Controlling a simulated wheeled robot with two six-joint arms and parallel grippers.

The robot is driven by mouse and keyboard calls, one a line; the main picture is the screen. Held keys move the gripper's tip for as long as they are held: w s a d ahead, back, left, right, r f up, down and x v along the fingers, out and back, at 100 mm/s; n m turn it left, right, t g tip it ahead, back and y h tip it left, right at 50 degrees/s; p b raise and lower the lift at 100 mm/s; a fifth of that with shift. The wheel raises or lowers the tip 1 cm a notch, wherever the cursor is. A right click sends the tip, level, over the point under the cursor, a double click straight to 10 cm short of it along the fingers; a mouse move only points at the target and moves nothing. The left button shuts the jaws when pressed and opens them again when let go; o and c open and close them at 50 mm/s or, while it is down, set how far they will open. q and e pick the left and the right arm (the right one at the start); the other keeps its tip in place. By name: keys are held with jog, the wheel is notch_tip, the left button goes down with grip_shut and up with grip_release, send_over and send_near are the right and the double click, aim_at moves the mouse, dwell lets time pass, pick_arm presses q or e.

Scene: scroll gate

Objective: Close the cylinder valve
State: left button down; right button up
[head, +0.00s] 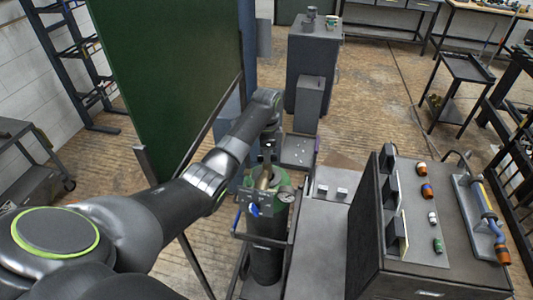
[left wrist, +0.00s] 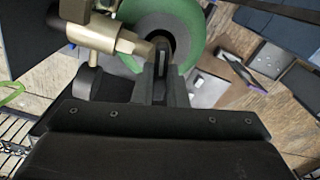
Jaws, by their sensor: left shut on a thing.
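The gas cylinder (head: 265,262) stands upright in a cart, with a dark body and a green shoulder (left wrist: 133,28). Its brass valve (head: 264,180) is on top, with a small gauge (head: 285,195) beside it. In the left wrist view the brass valve body (left wrist: 98,32) is at upper left, and its stem runs right to the fingertips. My left gripper (left wrist: 164,66) is shut at the end of that stem, on the valve. The exact part between the fingers is mostly hidden. My left arm reaches across from the left in the head view. My right gripper is not in view.
A dark console (head: 436,265) with knobs and a torch-like tool (head: 482,215) stands right of the cylinder. A green panel (head: 165,70) stands behind my left arm. A grey cabinet (head: 313,60) is at the back. Open wooden floor lies at the back right.

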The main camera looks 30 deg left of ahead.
pick_arm(q)
jog(key=shift+m, duration=1.7)
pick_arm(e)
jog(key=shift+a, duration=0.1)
pick_arm(q)
jog(key=shift+d, duration=0.1)
jog(key=c, duration=1.5)
grip_release()
jog(key=shift+w, duration=0.1)
jog(key=shift+o, duration=0.2)
jog(key=shift+r, duration=0.1)
